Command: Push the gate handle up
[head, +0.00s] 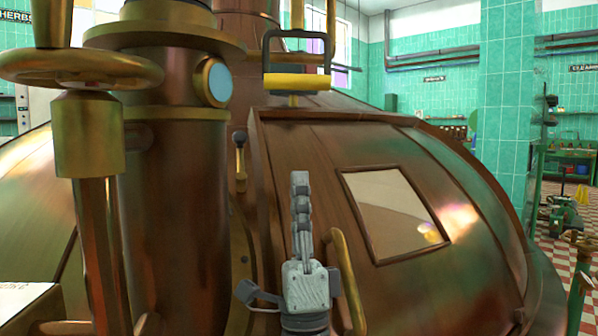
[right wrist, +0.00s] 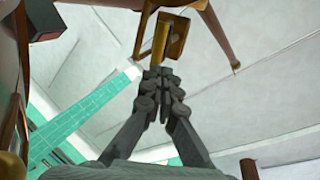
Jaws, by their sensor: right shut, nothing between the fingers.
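A dark bail with a yellow grip bar (head: 297,82) hangs at the top centre of the head view, above the copper kettle's windowed gate (head: 310,140). It seems to be the gate handle. In the right wrist view a yellow bar (right wrist: 161,38) with a brownish frame shows just beyond my fingertips, probably the same handle. My right gripper (head: 300,178) points up in front of the gate, below the yellow bar, shut and empty. It also shows shut in the right wrist view (right wrist: 161,72). I cannot tell whether it touches the bar. My left gripper is not in view.
A curved brass rail (head: 347,275) stands right beside my right gripper. A copper column (head: 175,200) and a brass handwheel (head: 80,70) stand at the left. A small brass lever (head: 240,155) is left of the gripper. A tiled pillar (head: 508,110) stands farther back.

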